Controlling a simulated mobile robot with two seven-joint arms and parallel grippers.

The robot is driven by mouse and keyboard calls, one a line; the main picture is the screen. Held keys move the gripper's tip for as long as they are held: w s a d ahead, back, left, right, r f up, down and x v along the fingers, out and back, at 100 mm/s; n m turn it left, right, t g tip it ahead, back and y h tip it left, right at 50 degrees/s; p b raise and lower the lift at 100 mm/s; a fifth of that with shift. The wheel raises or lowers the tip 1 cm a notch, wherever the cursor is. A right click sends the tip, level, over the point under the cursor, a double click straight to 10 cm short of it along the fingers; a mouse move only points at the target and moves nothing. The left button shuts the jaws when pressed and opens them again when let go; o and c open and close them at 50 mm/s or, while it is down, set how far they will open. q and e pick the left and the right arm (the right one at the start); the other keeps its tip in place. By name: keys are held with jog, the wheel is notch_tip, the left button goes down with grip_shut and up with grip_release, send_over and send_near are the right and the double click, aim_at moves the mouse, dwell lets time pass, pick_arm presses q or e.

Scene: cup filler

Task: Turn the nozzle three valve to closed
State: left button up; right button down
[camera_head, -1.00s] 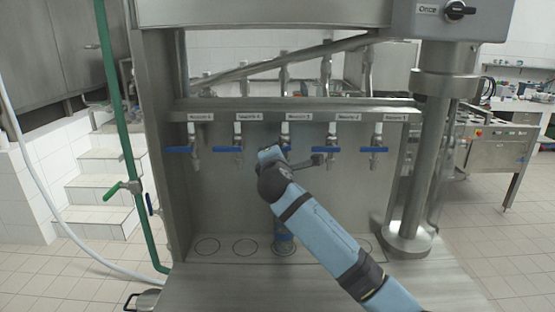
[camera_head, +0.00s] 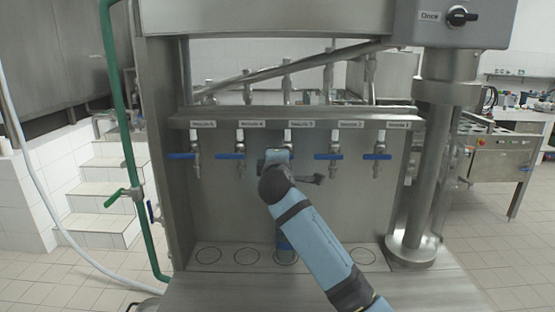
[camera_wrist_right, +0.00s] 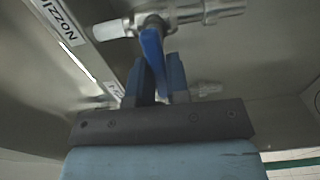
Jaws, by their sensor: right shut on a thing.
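The nozzle three valve (camera_head: 288,136) is the middle one in the row under the labelled ledge. My right gripper (camera_head: 277,157) is in front of it and hides its handle in the head view. In the right wrist view, the blue valve handle (camera_wrist_right: 153,50) stands between the two fingers of my right gripper (camera_wrist_right: 158,72). The gripper is shut on this handle. The handle points from the metal valve body (camera_wrist_right: 190,14) down between the fingers. My left gripper is in neither view.
Neighbouring valves with level blue handles stand close on both sides: nozzle four (camera_head: 238,156) and nozzle two (camera_head: 328,157). A bluish upright thing (camera_head: 283,240) stands below, partly behind my arm. A thick metal post (camera_head: 427,165) rises at the right.

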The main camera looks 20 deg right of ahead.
jog(key=c, duration=1.1)
grip_release()
jog(key=shift+s, duration=0.1)
jog(key=b+v, duration=0.2)
jog(key=v, duration=1.1)
jog(key=shift+s, duration=0.35)
jog(key=shift+a, duration=0.1)
